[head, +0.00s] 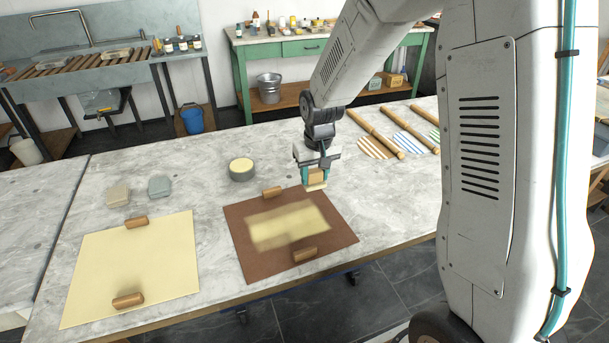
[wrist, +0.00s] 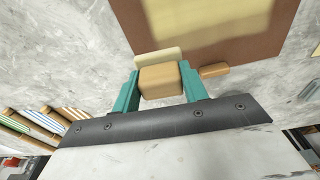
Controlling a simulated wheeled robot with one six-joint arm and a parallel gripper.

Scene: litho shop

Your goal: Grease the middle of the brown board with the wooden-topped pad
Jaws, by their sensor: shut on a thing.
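The brown board (head: 240,235) lies flat on the marble table, with a pale yellow, soft-edged patch (head: 290,225) across its middle. It also shows in the wrist view (wrist: 268,48). My gripper (head: 316,174) is shut on the wooden-topped pad (head: 316,177), near the board's far right corner. In the wrist view the pad's wooden top (wrist: 160,82) sits between the teal fingers, with its pale pad part beyond. I cannot tell whether the pad touches anything below. Wooden blocks (head: 271,192) (head: 304,254) rest at the board's far and near edges.
A round tin with pale yellow contents (head: 241,169) stands behind the board. A cream sheet (head: 135,262) with two wooden blocks lies to the left. Two small blocks, beige (head: 118,195) and grey-green (head: 160,187), sit behind it. Wooden rollers (head: 376,132) lie at the back right.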

